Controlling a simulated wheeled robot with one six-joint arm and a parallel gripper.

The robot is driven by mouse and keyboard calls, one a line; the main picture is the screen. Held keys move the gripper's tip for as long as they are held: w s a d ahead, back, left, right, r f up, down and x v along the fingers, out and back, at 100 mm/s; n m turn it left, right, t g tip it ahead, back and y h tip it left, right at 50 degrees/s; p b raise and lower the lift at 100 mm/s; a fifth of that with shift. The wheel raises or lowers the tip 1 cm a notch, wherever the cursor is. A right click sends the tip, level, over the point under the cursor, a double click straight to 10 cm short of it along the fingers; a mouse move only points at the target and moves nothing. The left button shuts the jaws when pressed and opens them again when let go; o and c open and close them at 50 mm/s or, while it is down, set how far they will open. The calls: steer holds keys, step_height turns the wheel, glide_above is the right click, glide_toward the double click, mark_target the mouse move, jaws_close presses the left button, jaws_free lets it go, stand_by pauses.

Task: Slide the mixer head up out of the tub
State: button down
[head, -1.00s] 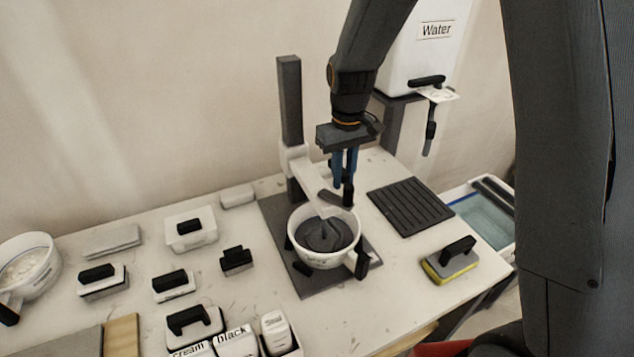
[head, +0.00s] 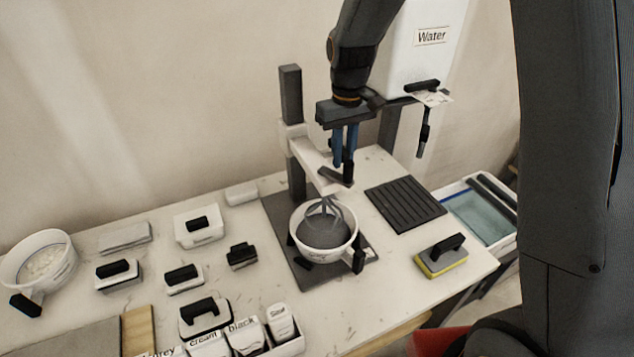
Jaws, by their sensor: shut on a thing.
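The mixer head (head: 308,156) is a white arm on a dark upright post (head: 291,100). Its wire whisk (head: 329,214) hangs below it and reaches down into the tub. The white tub (head: 324,254) holds dark grey mix and stands on the mixer's dark base plate (head: 290,256). My gripper (head: 343,180) points down at the front end of the mixer head and is shut on its dark handle (head: 335,178). The whisk's upper loops show above the tub's rim; its lower end is hidden or in the mix.
A ribbed dark mat (head: 405,203) and a yellow-edged sponge float (head: 441,257) lie to the right. The water tank (head: 420,55) stands behind, its tap hanging nearby. Several black-handled blocks and labelled bottles (head: 243,335) lie to the left and front.

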steer(key=shift+r+p, duration=2.75)
steer(key=shift+r, duration=2.15)
steer(key=c, duration=1.4)
jaws_free()
steer(key=shift+c, duration=0.2)
steer(key=shift+r, duration=0.1)
step_height(320, 180, up, 7)
steer(key=shift+p, duration=0.3)
